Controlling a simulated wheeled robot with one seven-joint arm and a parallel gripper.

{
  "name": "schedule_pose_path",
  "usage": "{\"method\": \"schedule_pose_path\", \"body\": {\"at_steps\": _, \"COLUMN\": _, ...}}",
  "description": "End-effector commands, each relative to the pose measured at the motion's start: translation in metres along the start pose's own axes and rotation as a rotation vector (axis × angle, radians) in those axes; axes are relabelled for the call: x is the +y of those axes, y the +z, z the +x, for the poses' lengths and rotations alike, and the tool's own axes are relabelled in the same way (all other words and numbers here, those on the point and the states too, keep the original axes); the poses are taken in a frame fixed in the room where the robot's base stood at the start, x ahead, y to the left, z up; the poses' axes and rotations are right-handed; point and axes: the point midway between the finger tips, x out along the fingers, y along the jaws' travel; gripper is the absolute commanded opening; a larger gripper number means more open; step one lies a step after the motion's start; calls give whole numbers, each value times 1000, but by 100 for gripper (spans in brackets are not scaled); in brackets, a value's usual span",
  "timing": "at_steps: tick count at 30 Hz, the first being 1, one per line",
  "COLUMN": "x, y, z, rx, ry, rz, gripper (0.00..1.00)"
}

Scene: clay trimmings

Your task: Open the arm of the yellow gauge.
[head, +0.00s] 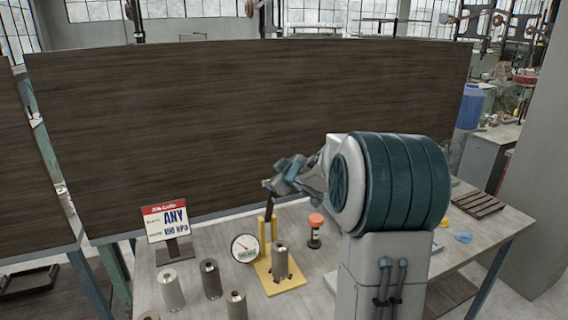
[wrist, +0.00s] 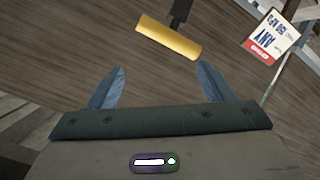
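The yellow gauge has a flat yellow base plate (head: 285,287) on the table, a yellow post and a round white dial (head: 244,248) at its left. A grey cylinder (head: 281,262) stands upright on the plate. The gauge's dark arm (head: 269,206) rises steeply from the post, with a yellow crossbar handle at its top, large in the wrist view (wrist: 168,40). My gripper (head: 272,184) is close to this handle. In the wrist view its two blue fingers (wrist: 160,80) are wide apart and empty. The handle lies beyond the fingertips, apart from them.
Several grey cylinders (head: 211,279) stand left of the gauge. A sign (head: 166,222) stands behind them, and an orange-topped black object (head: 315,230) right of the gauge. A dark panel (head: 245,125) stands behind the table. A slatted rack (head: 478,204) lies at the right.

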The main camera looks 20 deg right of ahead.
Motion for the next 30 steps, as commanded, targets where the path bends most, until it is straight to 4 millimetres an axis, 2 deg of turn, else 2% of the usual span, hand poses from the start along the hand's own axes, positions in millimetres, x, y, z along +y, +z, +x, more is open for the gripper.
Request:
{"method": "schedule_pose_path", "body": {"at_steps": 21, "x": 17, "y": -23, "z": -42, "rx": -1, "ry": 2, "rz": -2, "gripper": 74}}
{"method": "schedule_pose_path", "body": {"at_steps": 30, "x": 18, "y": -25, "z": -46, "rx": -3, "ry": 0, "rz": 1, "gripper": 74}}
